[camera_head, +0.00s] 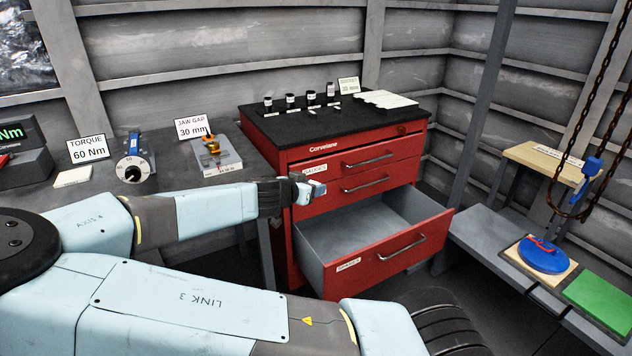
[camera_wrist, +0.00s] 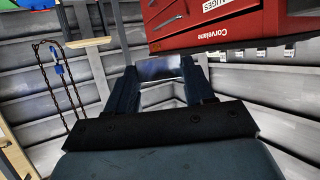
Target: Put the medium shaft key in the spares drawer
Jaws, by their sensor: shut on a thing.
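My gripper (camera_head: 308,188) is beside the red cabinet's front left, in front of the closed drawers and above the open spares drawer's left end. In the wrist view its two fingers (camera_wrist: 160,78) are shut on a dark grey, metallic block (camera_wrist: 160,67), which I take for the shaft key. Its size label, if any, cannot be read. In the head view the key is hard to make out at the fingertips. The spares drawer (camera_head: 395,255) is the red bottom drawer, pulled far out, with a grey interior that looks empty where visible.
The red cabinet (camera_head: 290,128) carries small dark pieces and a white tray on top. A workbench (camera_head: 225,140) with gauges stands left. At the right are a low bench (camera_head: 490,245), a blue disc (camera_head: 543,256) and hanging chains (camera_head: 592,100). My arm crosses the foreground.

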